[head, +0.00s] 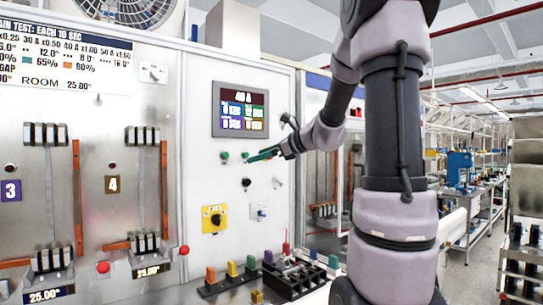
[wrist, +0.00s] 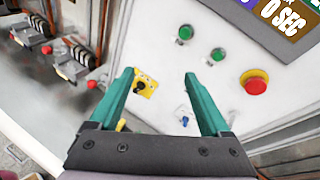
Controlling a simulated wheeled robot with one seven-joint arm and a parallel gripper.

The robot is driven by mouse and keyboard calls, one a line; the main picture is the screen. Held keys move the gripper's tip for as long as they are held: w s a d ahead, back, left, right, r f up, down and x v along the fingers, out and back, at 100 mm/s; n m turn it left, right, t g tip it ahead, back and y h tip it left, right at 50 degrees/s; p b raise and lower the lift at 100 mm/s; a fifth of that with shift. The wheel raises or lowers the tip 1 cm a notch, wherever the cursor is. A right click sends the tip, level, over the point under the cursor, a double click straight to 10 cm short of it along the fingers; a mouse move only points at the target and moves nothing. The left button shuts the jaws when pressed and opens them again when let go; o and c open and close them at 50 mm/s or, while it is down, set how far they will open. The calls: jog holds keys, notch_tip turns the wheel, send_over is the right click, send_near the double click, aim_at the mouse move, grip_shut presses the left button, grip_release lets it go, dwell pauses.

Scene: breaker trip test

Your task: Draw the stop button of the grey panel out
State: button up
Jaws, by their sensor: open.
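The stop button (wrist: 254,84) is a red mushroom head on a yellow base, seen in the wrist view right of my right finger. It stands on the light grey panel (wrist: 150,40), which also shows in the head view (head: 203,185). In the head view I cannot make out the stop button; my gripper and arm cover that part. My gripper (wrist: 159,75) has two green fingers, wide apart with nothing between them. It also shows in the head view (head: 263,154), before the panel below the display. Whether its fingers touch the panel I cannot tell.
Two green buttons (wrist: 218,54) sit beside the stop button. A yellow rotary switch (head: 214,218) and a toggle (head: 259,210) are lower on the panel. A display (head: 240,110) is above. Colored blocks and a black device (head: 295,276) stand on the bench below. Breaker bays (head: 45,190) are left.

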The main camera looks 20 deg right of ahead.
jog(key=w+d+m+t+h, duration=0.45)
jog(key=w+d+m, duration=0.65)
jog(key=d, duration=0.4)
jog(key=a+r+x, duration=0.1)
jog(key=x, duration=0.9)
jog(key=shift+t+y, duration=0.35)
jog(key=shift+t, duration=0.1)
jog(key=shift+f, duration=0.15)
grip_shut()
